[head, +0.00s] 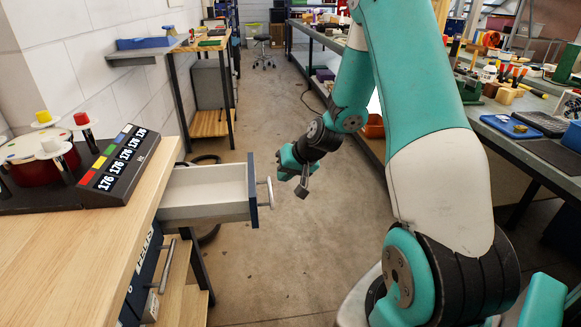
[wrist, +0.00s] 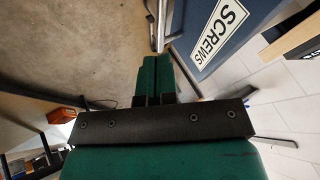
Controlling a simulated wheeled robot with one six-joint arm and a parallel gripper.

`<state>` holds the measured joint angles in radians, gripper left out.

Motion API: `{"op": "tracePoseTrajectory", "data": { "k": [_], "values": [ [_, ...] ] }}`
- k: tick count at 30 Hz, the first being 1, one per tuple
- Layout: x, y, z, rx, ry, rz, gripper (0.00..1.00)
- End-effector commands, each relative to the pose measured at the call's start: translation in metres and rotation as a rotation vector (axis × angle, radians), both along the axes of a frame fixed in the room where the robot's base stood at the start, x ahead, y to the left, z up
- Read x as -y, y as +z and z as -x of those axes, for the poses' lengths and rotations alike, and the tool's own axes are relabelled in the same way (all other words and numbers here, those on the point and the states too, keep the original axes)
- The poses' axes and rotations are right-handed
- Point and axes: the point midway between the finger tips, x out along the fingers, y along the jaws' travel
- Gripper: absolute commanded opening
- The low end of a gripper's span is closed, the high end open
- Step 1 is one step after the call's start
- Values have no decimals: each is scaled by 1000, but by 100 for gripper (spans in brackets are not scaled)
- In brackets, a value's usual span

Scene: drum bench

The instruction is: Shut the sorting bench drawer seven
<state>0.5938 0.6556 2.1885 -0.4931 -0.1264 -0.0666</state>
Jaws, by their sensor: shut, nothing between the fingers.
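An open drawer (head: 205,188) with a pale interior sticks out from the bench at the left in the head view. Its dark blue front (head: 252,192) carries a bar handle (head: 268,192). In the wrist view a blue front (wrist: 225,45) labelled "SCREWS" fills the upper right, with a metal bar handle (wrist: 159,28) beside it. No drawer number is readable. My gripper (head: 304,189) is shut and empty, just right of the handle in the head view. In the wrist view its green fingers (wrist: 154,72) lie close below the handle; I cannot tell whether they touch it.
The wooden benchtop (head: 95,250) carries a black numbered panel (head: 120,165) and colored knobs. A cluttered workbench (head: 530,135) stands at the right. The concrete floor (head: 275,265) between is mostly clear.

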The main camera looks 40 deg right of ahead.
Motion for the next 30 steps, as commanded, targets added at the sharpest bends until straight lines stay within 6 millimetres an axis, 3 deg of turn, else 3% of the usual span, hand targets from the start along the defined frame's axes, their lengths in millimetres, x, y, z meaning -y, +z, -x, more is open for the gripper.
{"op": "tracePoseTrajectory", "data": {
  "k": [5, 13, 30],
  "values": [
    [-10, -28, -21, -1, 5, -1, 0],
    [-36, -25, -38, 0, 2, 0, 0],
    [-38, -25, -42, 0, -10, 0, 0]
  ]
}}
